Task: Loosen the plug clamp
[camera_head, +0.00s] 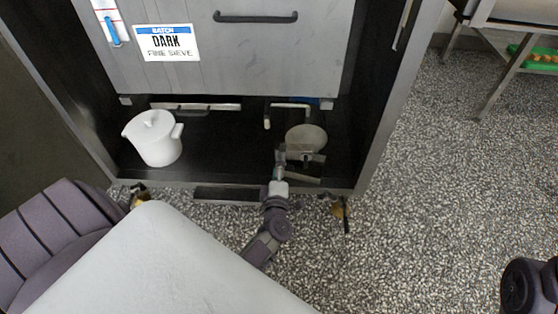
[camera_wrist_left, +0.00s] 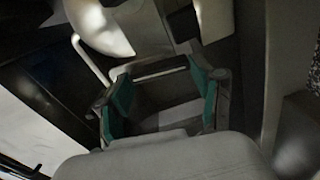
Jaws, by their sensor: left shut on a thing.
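The plug clamp (camera_head: 304,156) sits low in the dark cabinet opening, at the front of a pale round plug (camera_head: 308,133). My left gripper (camera_head: 293,162) reaches in from below at the clamp, and its fingers partly hide it. In the left wrist view the two green-padded fingers (camera_wrist_left: 162,95) stand apart with a dark and grey piece between them. I take this piece for part of the clamp; its outline is blurred. The pale curved shape beyond the fingers looks like the plug (camera_wrist_left: 104,26). My right gripper is not in view.
A white lidded jug (camera_head: 153,138) stands on the black cabinet floor to the left. The steel front (camera_head: 230,60) with a "DARK FINE SIEVE" label is above. Speckled floor (camera_head: 440,190) is clear to the right.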

